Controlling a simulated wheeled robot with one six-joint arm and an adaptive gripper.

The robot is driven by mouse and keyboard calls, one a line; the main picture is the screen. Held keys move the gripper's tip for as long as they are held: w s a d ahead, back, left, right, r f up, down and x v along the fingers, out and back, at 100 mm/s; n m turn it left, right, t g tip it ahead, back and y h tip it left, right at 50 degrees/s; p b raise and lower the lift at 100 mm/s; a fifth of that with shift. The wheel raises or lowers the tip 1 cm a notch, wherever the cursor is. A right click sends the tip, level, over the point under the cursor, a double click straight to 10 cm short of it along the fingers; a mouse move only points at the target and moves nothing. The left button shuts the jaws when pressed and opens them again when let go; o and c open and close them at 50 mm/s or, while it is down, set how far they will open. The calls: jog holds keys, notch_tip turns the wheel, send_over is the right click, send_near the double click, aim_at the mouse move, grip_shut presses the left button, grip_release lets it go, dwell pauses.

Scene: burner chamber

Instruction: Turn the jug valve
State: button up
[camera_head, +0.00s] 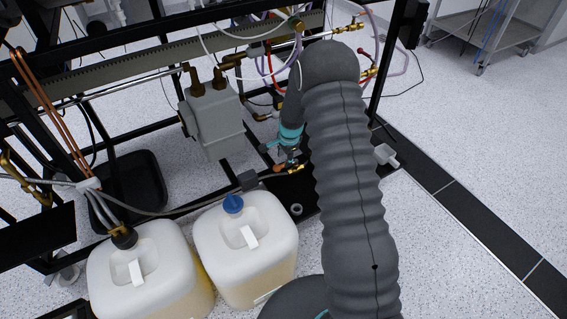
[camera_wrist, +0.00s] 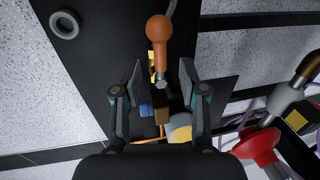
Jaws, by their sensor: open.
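In the wrist view, the valve's orange-brown rounded handle (camera_wrist: 158,36) points away from my gripper (camera_wrist: 161,73). Its narrow stem end and a metal nut reach in between my two fingertips. The fingers are open, one on each side, with a gap to the stem. In the head view, the small orange handle (camera_head: 280,168) and brass valve fitting (camera_head: 296,169) sit just below my gripper (camera_head: 289,158), partly hidden by it. Two white jugs stand in front: one with a blue cap (camera_head: 233,204), one with a dark cap and hoses (camera_head: 124,237).
A black frame with pipes and a grey box (camera_head: 212,120) stands behind the jugs. A grey hose (camera_head: 165,213) runs from the jug area to the valve. A white ring (camera_wrist: 64,25) lies on the black plate. Red and yellow parts are close at the wrist view's lower right.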

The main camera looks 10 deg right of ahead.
aim_at(283, 165)
jog(key=shift+w+a+f, duration=0.1)
jog(key=shift+w+f, duration=0.1)
jog(key=shift+f, duration=0.8)
jog(key=shift+w+a+f, duration=0.1)
jog(key=shift+w+f, duration=0.05)
jog(key=shift+f, duration=0.8)
grip_shut()
